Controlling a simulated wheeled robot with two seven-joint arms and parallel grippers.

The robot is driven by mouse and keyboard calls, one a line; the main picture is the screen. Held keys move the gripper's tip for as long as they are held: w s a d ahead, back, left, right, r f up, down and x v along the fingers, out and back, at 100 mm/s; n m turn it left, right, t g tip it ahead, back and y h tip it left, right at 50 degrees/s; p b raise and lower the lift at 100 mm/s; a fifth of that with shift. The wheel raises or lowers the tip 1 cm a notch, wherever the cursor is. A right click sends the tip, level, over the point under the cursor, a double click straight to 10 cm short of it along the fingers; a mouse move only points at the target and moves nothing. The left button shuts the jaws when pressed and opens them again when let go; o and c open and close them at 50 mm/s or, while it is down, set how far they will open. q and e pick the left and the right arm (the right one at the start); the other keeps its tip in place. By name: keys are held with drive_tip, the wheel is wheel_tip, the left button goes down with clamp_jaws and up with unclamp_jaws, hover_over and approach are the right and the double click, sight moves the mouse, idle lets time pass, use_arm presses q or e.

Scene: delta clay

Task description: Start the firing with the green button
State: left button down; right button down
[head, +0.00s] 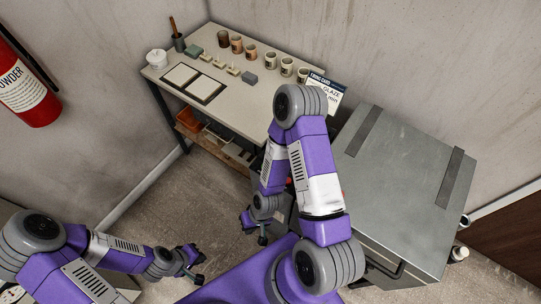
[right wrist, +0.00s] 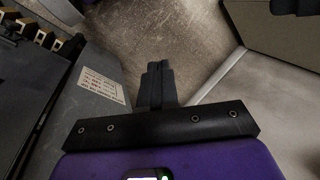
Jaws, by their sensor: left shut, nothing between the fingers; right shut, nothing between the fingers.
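The green button does not show in either view. In the head view, a large grey metal box with a flat lid, which looks like the kiln (head: 395,160), stands at the right. My right arm covers the area at its left side, where a little red shows. My right gripper (head: 262,239) points down left of the kiln and is shut and empty. In the right wrist view its closed fingers (right wrist: 157,72) point over the floor, with a dark grey surface bearing a printed label (right wrist: 101,88) to their left. My left gripper (head: 197,260) is shut and empty over the floor at lower left.
A workbench (head: 215,110) with several cups, small blocks and tiles stands at the back. A red extinguisher (head: 27,95) hangs at far left. Bare floor (head: 170,215) lies between.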

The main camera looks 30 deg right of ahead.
use_arm(q)
drive_tip(key=shift+s+a, duration=0.1)
drive_tip(key=shift+s, duration=0.2)
use_arm(e)
drive_tip(key=shift+s, duration=0.15)
